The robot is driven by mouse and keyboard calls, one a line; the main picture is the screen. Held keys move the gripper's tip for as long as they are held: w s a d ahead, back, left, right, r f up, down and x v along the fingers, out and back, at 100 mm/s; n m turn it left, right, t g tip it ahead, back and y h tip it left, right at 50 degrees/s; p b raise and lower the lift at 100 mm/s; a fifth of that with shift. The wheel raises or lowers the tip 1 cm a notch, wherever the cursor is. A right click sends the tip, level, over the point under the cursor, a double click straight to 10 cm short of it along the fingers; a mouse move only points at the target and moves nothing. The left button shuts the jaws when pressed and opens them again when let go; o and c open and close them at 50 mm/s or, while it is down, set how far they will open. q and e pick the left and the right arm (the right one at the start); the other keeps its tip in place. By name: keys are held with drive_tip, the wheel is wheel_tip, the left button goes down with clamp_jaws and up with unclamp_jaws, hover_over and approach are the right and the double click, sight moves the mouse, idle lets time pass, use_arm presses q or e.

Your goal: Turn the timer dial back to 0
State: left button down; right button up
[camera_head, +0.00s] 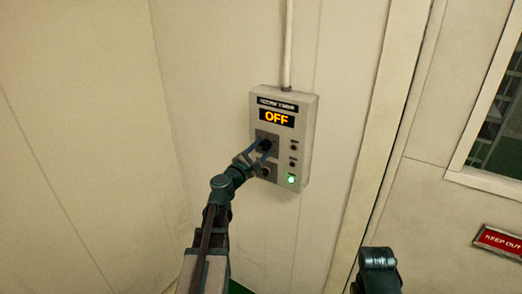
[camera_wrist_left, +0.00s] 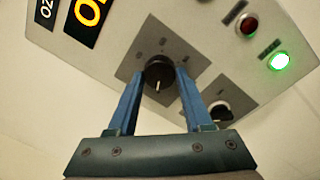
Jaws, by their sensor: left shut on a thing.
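A grey wall-mounted control box (camera_head: 309,118) carries an amber display (camera_head: 277,117) that reads OFF. Below the display is a black round dial (camera_head: 266,145) on a grey plate; in the wrist view the dial (camera_wrist_left: 160,72) has a pale pointer mark aimed toward the gripper. My left gripper (camera_head: 262,149) is shut on this dial, with one blue finger on each side in the wrist view (camera_wrist_left: 161,80). The fingers partly hide the dial in the head view. I cannot read the scale marks around it.
A second black knob (camera_wrist_left: 220,112) sits close to the fingers, below the held dial in the head view. A conduit (camera_head: 287,50) rises from the box. A KEEP OUT sign (camera_head: 498,241) is at right.

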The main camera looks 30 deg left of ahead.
idle(0.6)
use_arm(q)
drive_tip(key=shift+c, duration=1.6)
unclamp_jaws()
drive_tip(key=shift+s, duration=0.15)
